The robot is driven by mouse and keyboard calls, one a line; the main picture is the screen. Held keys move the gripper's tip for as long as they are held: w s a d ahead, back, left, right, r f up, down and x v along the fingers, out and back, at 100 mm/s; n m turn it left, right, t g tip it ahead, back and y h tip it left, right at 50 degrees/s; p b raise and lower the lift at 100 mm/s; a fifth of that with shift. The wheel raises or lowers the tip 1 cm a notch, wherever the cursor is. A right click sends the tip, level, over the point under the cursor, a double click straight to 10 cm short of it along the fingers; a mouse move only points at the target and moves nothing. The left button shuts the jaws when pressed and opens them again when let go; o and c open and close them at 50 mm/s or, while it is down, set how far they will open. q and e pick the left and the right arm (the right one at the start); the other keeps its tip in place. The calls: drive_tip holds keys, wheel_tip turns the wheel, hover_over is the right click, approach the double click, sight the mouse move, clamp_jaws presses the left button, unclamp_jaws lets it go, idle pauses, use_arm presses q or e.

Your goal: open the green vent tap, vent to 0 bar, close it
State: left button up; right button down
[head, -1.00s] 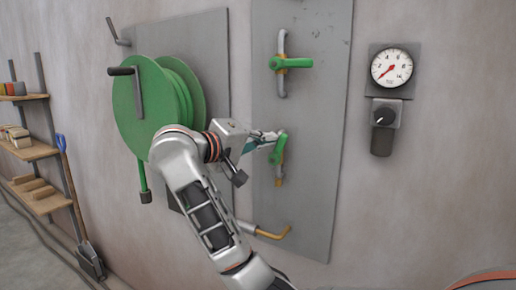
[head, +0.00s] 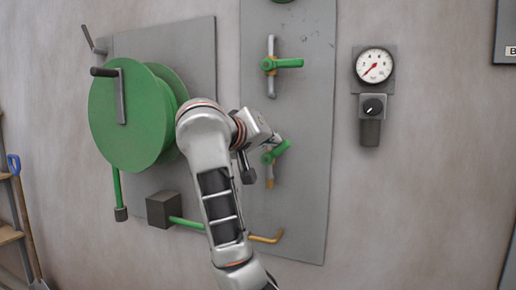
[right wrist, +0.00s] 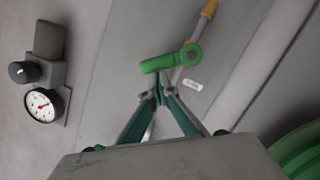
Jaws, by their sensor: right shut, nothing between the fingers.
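Two green-handled taps sit on the grey wall panel. The upper tap (head: 284,63) has its lever level, across its pipe. The lower tap (head: 275,153), above an orange pipe end, has its lever slanting up to the right. I cannot read which is the vent tap. My right gripper (right wrist: 160,92) is shut and empty, its tips beside the free end of the lower lever (right wrist: 170,61); contact is unclear. My left gripper is out of view.
A black knob (head: 373,107) sits under the gauge. A green hose reel (head: 130,115) with a crank stands out from the wall at left.

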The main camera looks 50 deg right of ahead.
sight(283, 151)
drive_tip(key=f+m+b, duration=0.1)
drive_tip(key=s+f+m+y+b, duration=0.1)
drive_tip(key=shift+d+m+t, duration=0.35)
drive_tip(key=shift+m+t, duration=0.05)
drive_tip(key=shift+s+d+f+m+t+b, duration=0.1)
drive_tip(key=shift+s+m+t+b, duration=0.25)
drive_tip(key=shift+m+b, duration=0.25)
drive_tip(key=shift+s+f+m, duration=0.15)
drive_tip(key=shift+s+m, duration=0.05)
drive_tip(key=shift+m, duration=0.2)
drive_tip(key=shift+s+d+f+b, duration=0.1)
drive_tip(key=shift+s+b, duration=0.05)
drive_tip(key=shift+b, duration=0.15)
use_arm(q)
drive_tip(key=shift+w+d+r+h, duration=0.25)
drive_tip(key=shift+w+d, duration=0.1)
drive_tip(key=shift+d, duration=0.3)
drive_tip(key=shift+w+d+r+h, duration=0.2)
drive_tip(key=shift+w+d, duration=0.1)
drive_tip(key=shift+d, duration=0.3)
use_arm(e)
drive_tip(key=shift+s, duration=0.1)
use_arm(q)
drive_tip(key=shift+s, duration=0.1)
